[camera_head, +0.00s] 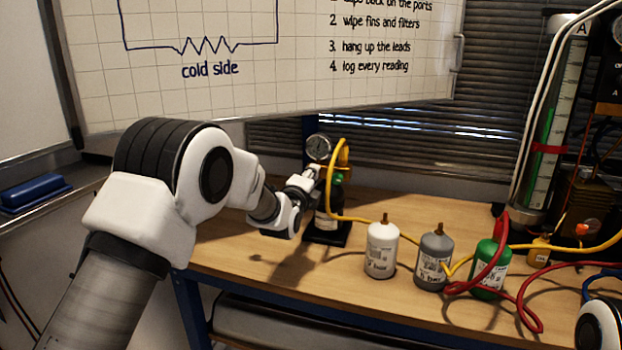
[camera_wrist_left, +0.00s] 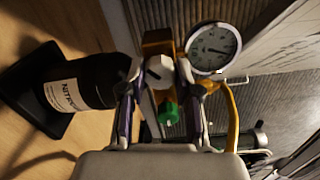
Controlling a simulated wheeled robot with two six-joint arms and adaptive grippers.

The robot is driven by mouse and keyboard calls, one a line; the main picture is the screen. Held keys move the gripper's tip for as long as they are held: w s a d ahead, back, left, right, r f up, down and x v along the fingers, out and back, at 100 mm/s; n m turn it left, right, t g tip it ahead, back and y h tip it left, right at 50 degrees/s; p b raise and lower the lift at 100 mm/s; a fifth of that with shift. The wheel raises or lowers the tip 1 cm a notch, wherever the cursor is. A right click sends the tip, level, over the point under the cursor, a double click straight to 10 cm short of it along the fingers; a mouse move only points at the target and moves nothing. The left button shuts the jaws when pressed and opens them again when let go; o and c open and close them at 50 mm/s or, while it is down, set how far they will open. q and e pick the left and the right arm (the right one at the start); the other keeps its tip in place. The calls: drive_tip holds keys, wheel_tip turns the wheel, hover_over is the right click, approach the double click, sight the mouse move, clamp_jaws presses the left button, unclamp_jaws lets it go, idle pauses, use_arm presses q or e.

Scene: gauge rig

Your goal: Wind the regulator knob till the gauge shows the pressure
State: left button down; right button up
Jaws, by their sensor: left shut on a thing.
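The round pressure gauge (camera_head: 318,148) sits on top of the regulator at the back of the bench. In the left wrist view, the gauge (camera_wrist_left: 212,48) shows its pale dial and dark needle, but the numbers are too small to read. My left gripper (camera_head: 314,178) reaches the regulator from the left. In the wrist view its two fingers are shut on a pale regulator knob (camera_wrist_left: 160,72). A green part (camera_wrist_left: 168,112) shows just below the knob between the fingers. The black bottle (camera_wrist_left: 88,82) with a white label stands on a black base (camera_head: 328,239). My right gripper is out of view.
A yellow hose (camera_head: 331,195) runs from the regulator along the bench. White (camera_head: 382,250), grey (camera_head: 434,258) and green (camera_head: 488,268) canisters stand to the right, with red hoses (camera_head: 525,310) beyond. The wooden bench (camera_head: 225,245) is clear at its front left.

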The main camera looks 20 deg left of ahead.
use_arm(q)
drive_tip(key=shift+f, duration=0.15)
drive_tip(key=c, duration=0.8)
unclamp_jaws()
drive_tip(key=shift+d, duration=0.1)
drive_tip(key=s, duration=1.2)
